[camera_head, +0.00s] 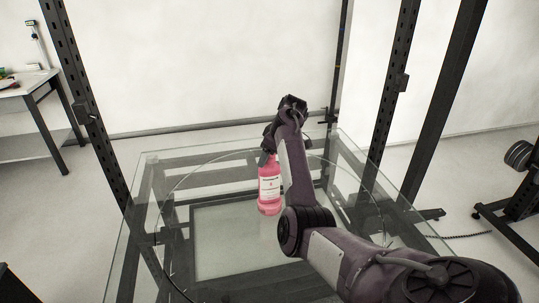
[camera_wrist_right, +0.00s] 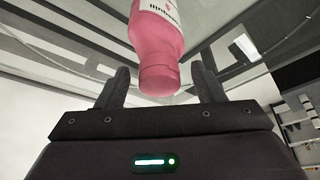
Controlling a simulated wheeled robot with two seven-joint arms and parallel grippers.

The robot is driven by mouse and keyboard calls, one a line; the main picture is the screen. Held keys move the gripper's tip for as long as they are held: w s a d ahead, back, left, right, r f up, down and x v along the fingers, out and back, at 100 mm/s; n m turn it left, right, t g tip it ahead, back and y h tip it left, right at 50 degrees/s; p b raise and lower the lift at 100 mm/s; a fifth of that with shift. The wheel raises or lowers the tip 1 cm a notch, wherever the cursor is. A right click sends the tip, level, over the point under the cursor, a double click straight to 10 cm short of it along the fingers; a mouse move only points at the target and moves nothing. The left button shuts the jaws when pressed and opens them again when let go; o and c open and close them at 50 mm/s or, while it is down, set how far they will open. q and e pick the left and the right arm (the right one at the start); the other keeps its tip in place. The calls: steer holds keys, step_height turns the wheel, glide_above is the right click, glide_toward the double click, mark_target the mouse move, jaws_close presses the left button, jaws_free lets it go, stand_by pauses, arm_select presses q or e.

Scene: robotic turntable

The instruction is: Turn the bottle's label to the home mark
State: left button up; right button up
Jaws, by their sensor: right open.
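The pink bottle (camera_head: 269,204) stands upright on the glass turntable (camera_head: 215,262). Its white label with dark print faces my head camera. My right gripper (camera_head: 266,157) is at the bottle's top, reaching in from behind the arm. In the right wrist view, the bottle (camera_wrist_right: 158,45) comes down from the top edge, with its narrower end between the two open fingers (camera_wrist_right: 160,88). Gaps show between the bottle and both fingers there. Part of the label shows at that view's top. I cannot make out a home mark. My left gripper is out of view.
Dark perforated posts (camera_head: 88,110) stand around the glass table. A side table (camera_head: 30,88) with small items is at the far left. A rack with dark round weights (camera_head: 519,155) is at the right. The glass around the bottle looks clear.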

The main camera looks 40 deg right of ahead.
steer(key=shift+s+d+r, duration=0.1)
steer(key=shift+r, duration=0.15)
steer(key=a+b+v, duration=0.1)
steer(key=b+v, duration=0.1)
steer(key=v, duration=0.5)
steer(key=shift+d, duration=0.45)
steer(key=shift+r, duration=0.1)
